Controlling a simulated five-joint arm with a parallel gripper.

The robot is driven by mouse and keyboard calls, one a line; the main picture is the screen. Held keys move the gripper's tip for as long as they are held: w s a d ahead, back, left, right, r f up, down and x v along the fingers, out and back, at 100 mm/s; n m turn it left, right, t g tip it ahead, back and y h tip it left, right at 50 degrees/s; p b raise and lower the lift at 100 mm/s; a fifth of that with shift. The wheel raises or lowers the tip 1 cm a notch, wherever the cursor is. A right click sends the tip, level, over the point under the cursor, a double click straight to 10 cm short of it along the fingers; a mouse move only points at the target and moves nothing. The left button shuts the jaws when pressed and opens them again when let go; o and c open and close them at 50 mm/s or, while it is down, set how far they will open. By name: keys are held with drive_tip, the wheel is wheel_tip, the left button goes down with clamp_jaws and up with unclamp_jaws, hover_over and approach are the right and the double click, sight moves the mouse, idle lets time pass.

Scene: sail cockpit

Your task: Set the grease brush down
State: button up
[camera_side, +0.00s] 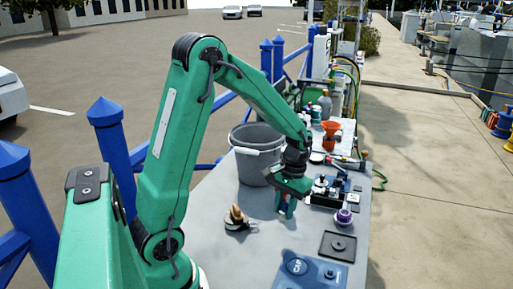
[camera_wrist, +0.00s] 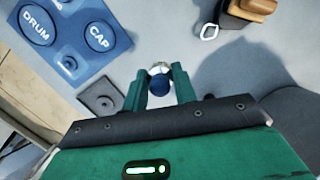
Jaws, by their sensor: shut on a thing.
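My gripper (camera_side: 286,207) is above the grey bench top, in front of the bucket. In the wrist view its green fingers (camera_wrist: 160,84) are shut on a small blue thing with a pale, shiny end, which I take to be the grease brush (camera_wrist: 159,85). Only its end shows; the rest, and any bristles, are hidden. In the side view the fingers mostly hide it. I cannot tell how far it is above the bench.
A grey bucket (camera_side: 258,160) stands behind my gripper. A wooden piece with a metal ring (camera_side: 237,214) lies to the left. A blue DRUM and CAP board (camera_wrist: 68,38), a dark square plate (camera_side: 337,245) and a purple item (camera_side: 344,215) are nearby. A black tray (camera_side: 327,193) is at right.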

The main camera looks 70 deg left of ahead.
hover_over(275, 225)
drive_tip(key=f, duration=0.3)
drive_tip(key=shift+w+a+f, duration=0.15)
drive_tip(key=shift+w+a, duration=0.1)
drive_tip(key=shift+w, duration=0.1)
drive_tip(key=shift+f, duration=2)
drive_tip(key=shift+f, duration=0.1)
drive_tip(key=o, duration=1)
drive_tip(key=shift+o, duration=0.2)
wheel_tip(275, 225, up, 12)
drive_tip(key=w, duration=0.2)
drive_tip(key=shift+a, duration=0.4)
